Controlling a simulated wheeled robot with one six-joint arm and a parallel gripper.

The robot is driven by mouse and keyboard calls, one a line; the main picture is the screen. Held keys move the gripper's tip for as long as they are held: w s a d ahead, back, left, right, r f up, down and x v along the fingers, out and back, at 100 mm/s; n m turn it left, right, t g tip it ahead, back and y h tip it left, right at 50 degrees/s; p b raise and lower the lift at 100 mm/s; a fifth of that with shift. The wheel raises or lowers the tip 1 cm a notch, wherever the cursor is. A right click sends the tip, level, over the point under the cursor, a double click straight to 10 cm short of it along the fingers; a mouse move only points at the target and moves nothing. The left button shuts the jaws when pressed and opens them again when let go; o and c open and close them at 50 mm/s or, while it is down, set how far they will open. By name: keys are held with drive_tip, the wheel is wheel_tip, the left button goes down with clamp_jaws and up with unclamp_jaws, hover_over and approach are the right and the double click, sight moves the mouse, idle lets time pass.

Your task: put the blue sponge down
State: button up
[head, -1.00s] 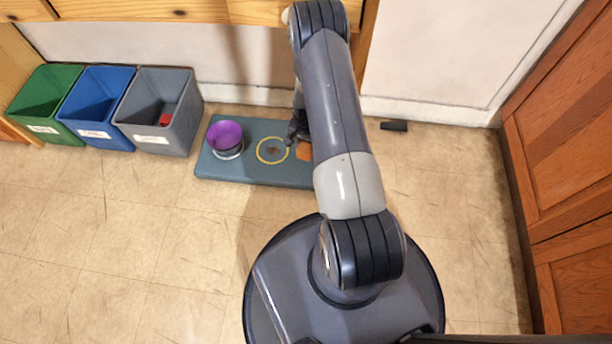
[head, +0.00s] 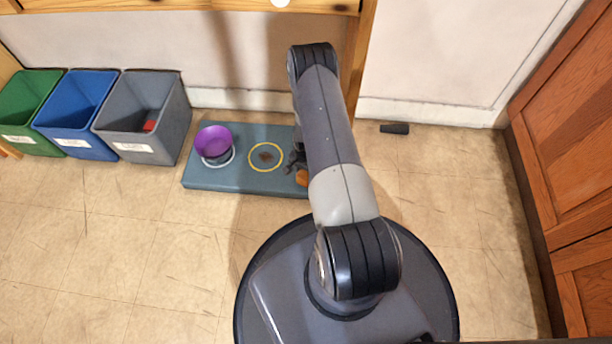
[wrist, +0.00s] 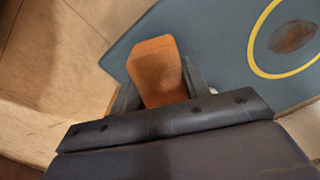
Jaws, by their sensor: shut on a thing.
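My gripper (wrist: 158,88) is shut on an orange block (wrist: 155,72), which looks like a sponge. No blue sponge shows in either view. In the head view the orange block (head: 302,178) is partly behind my arm, over the near right part of the blue-grey mat (head: 225,180). My gripper (head: 297,162) there is just right of the yellow ring (head: 251,164) on the mat. A brown patch lies inside the ring. I cannot tell whether the block touches the mat.
A purple bowl (head: 212,140) stands within a white ring on the mat's left. Green (head: 20,140), blue (head: 68,140) and grey (head: 135,150) bins stand further left; the grey one holds a red thing (head: 150,121). A dark object (head: 394,129) lies by the wall. Wooden cabinets stand right.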

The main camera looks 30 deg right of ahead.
wheel_tip(320, 180, down, 2)
drive_tip(key=shift+f, duration=0.1)
drive_tip(key=shift+f+b, duration=0.15)
drive_tip(key=shift+b, duration=0.25)
drive_tip(key=o, duration=1)
drive_tip(key=shift+r, duration=0.25)
wheel_tip(320, 180, up, 12)
drive_tip(key=p, duration=0.6)
drive_tip(key=shift+f, duration=0.1)
